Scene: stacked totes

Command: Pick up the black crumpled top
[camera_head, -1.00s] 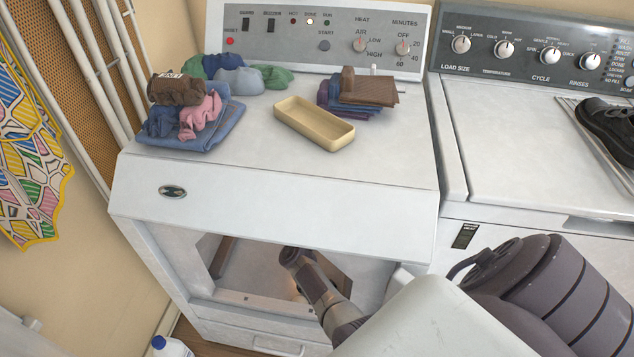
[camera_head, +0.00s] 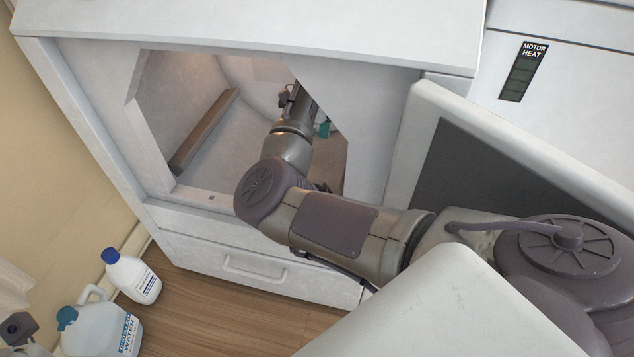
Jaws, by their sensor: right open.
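My right arm reaches through the open door of the white dryer (camera_head: 100,110). My right gripper (camera_head: 294,98) is inside the drum, seen from behind and partly hidden by its own wrist. It is open. I cannot make out a black crumpled top in the drum; the arm and the right side of the opening hide part of the inside. A small teal piece (camera_head: 323,130) shows just right of the wrist.
The open dryer door (camera_head: 430,105) stands to the right, close to my arm. A brown baffle (camera_head: 205,130) runs along the drum's left. A white bottle (camera_head: 135,280) and a distilled water jug (camera_head: 95,328) stand on the wooden floor at lower left.

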